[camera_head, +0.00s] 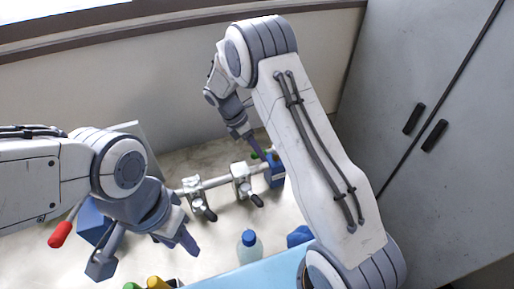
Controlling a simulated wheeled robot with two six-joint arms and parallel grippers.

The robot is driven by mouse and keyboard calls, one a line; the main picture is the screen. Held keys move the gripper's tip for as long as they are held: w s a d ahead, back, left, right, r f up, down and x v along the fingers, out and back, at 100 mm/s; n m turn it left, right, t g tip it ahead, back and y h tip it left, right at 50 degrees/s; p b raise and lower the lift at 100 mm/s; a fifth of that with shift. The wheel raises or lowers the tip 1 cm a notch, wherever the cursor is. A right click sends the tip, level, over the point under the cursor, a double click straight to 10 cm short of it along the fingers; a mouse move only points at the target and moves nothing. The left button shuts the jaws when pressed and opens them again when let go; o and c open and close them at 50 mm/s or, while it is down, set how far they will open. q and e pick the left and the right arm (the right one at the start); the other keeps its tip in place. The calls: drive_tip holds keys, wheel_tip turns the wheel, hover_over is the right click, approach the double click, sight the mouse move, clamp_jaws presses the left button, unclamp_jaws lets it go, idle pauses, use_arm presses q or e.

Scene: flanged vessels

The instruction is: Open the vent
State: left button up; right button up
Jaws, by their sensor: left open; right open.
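No part is clearly marked as the vent. A light horizontal pipe (218,182) carries two clamp-like fittings, a left one (192,187) and a right one (241,178), each with a dark lever hanging down. A blue block (275,174) with green and red bits stands at the pipe's right end. A red-tipped handle (60,234) shows at the far left, partly behind my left arm. My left gripper (144,252) is open and empty, in front of the pipe. My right gripper (257,147) is open near the blue block; its fingertips are partly hidden, and contact cannot be told.
A blue-capped bottle (250,246) stands at the front, beside a blue object (299,236). Yellow and green items (157,283) are cut off at the bottom edge. Grey cabinet doors (432,110) stand at right, a wall behind. Bare counter shows between the pipe and bottle.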

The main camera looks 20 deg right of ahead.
clamp_jaws()
idle(1.4)
